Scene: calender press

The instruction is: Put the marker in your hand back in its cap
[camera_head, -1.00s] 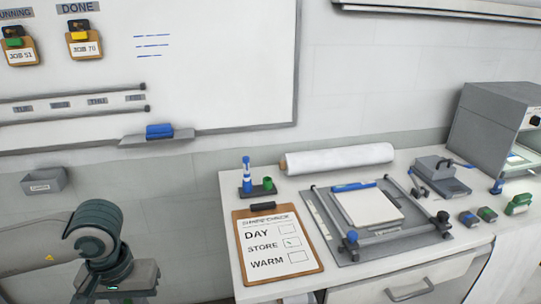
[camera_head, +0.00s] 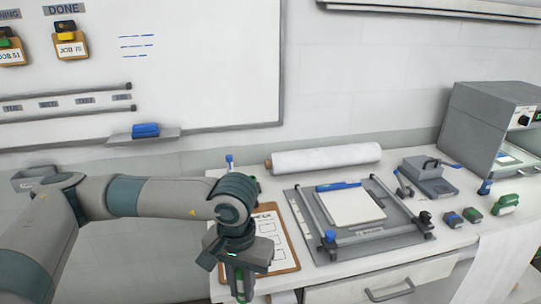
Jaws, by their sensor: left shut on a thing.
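My left arm comes in from the left, and my left gripper (camera_head: 241,291) points down in front of the counter's left end. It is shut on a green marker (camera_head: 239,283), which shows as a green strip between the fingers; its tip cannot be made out. Behind my wrist, the top of a blue marker (camera_head: 229,160) stands upright. My right gripper is not in view.
A clipboard checklist (camera_head: 283,250) lies partly behind my gripper. A white roll (camera_head: 325,159) lies at the back. A grey press frame (camera_head: 384,245) fills the middle of the counter. A drawer handle (camera_head: 388,293) sticks out at the front.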

